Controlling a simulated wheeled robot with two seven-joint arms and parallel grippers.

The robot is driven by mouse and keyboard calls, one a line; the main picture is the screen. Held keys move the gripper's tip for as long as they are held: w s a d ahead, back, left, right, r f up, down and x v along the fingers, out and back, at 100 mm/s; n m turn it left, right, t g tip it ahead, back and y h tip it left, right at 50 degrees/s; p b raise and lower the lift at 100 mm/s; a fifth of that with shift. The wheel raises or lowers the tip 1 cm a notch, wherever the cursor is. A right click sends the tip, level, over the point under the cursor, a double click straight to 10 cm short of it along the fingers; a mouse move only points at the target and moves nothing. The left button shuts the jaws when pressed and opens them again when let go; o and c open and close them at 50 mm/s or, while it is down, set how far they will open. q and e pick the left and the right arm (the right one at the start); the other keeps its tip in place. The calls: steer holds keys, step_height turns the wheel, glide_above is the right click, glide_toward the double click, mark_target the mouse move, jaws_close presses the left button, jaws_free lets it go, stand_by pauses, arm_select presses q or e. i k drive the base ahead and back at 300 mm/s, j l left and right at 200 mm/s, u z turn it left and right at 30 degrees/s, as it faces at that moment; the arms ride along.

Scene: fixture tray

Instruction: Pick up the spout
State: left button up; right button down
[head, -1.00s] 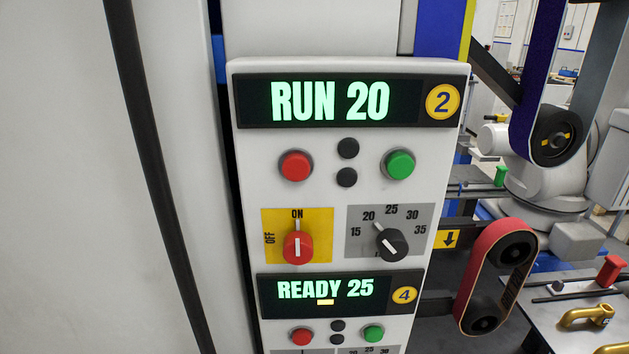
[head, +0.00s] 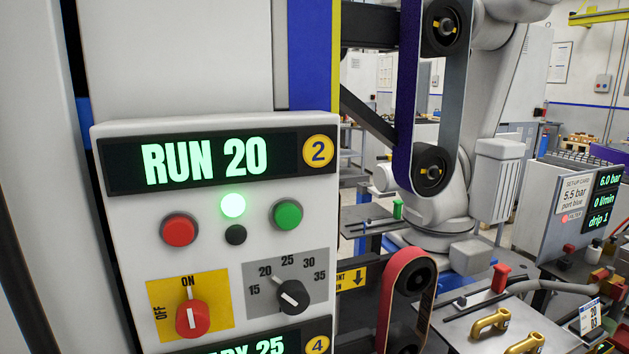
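A brass-coloured curved part (head: 490,322), which looks like a spout, lies on a grey plate (head: 462,331) at the lower right of the head view. A second brass-coloured part (head: 525,343) shows below it, cut off by the bottom edge. I cannot tell which of the two the task means. Neither of my grippers is in view.
A white control panel (head: 327,215) reading RUN 20 fills the left foreground. Belt units with a purple belt (head: 406,90) and a red belt (head: 388,303) stand beside it. A grey robot arm (head: 435,200) and a gauge board (head: 574,196) are behind.

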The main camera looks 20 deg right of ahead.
mark_target(501, 320)
steer(key=z, duration=1.7)
steer(key=i+l+u, duration=0.1)
steer(key=i+l, duration=0.05)
steer(key=l, duration=0.1)
